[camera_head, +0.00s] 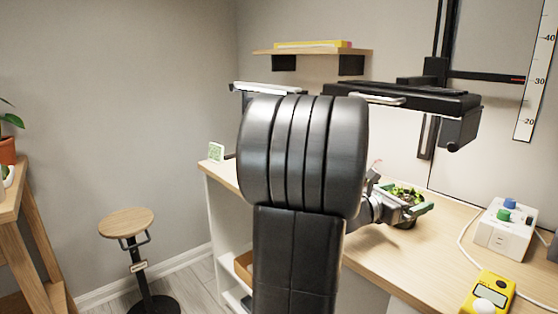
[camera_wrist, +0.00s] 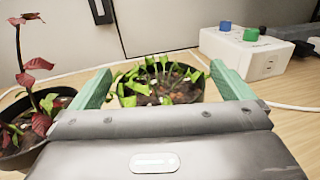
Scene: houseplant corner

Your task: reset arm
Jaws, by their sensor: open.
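My gripper (camera_head: 408,198) is over the wooden bench, partly behind my own dark arm in the head view. In the wrist view my gripper (camera_wrist: 163,85) is open, with its two green fingers spread apart. A dark pot (camera_wrist: 192,90) with a green leafy plant shows between and beyond the fingers. The plant (camera_head: 404,191) also shows at the gripper in the head view. Whether the fingers touch the pot cannot be told. The gripper body hides the pot's lower part.
A red-leaved plant (camera_wrist: 40,110) stands left of the gripper. A white box with knobs (camera_head: 503,228) and a yellow device (camera_head: 488,294) lie to the right. A dark lamp bar (camera_head: 425,98) hangs above the bench (camera_head: 415,262). A stool (camera_head: 127,223) stands on the floor at left.

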